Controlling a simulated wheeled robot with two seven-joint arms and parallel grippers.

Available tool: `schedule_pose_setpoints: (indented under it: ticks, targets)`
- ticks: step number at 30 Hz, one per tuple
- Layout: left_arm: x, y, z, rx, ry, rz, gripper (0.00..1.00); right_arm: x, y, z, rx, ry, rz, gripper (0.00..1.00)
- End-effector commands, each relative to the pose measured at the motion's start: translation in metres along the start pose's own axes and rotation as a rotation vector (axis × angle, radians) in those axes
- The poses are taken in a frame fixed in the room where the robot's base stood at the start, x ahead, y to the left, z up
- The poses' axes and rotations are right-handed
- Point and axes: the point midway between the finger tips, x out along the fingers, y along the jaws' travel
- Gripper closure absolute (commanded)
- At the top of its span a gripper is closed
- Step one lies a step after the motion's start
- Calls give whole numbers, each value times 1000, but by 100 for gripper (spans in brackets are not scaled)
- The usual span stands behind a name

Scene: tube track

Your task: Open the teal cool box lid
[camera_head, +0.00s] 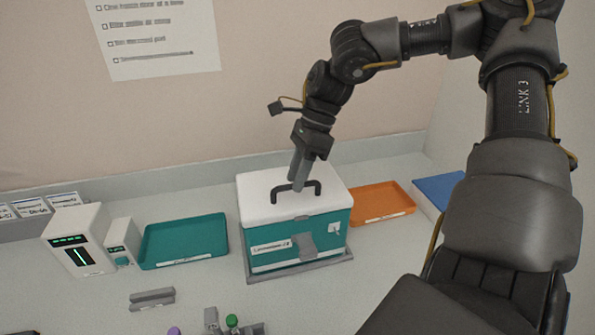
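The teal cool box (275,257) stands on the counter in the middle of the view, with a label and a grey latch on its front. Its white lid (260,190) lies flat on top and looks shut. A dark arched handle (297,186) stands on the lid. My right gripper (297,182) comes down from above with its grey fingers at the handle. The fingers overlap the handle's bar; I cannot tell whether they grip it or are just around or behind it. My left gripper is out of view.
A teal tray (185,239) and white devices (78,240) stand left of the box. An orange tray (382,203) and a blue item (438,188) lie to its right. A grey rack (152,298) and capped tubes (232,321) are in front. A wall is behind.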

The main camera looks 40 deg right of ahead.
Motion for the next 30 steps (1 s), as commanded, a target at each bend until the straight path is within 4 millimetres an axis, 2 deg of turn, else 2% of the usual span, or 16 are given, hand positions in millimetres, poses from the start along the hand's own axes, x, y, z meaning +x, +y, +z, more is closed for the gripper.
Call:
schedule_pose_setpoints:
  ticks: [8, 16, 25, 30]
  targets:
    - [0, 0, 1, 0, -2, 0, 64, 1, 0, 0, 0, 0, 0, 66]
    - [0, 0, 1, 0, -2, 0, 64, 1, 0, 0, 1, 0, 0, 100]
    - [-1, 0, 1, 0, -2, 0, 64, 0, 0, -1, 3, 0, 1, 100]
    - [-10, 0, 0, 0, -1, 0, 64, -11, 0, -8, 34, -5, 20, 100]
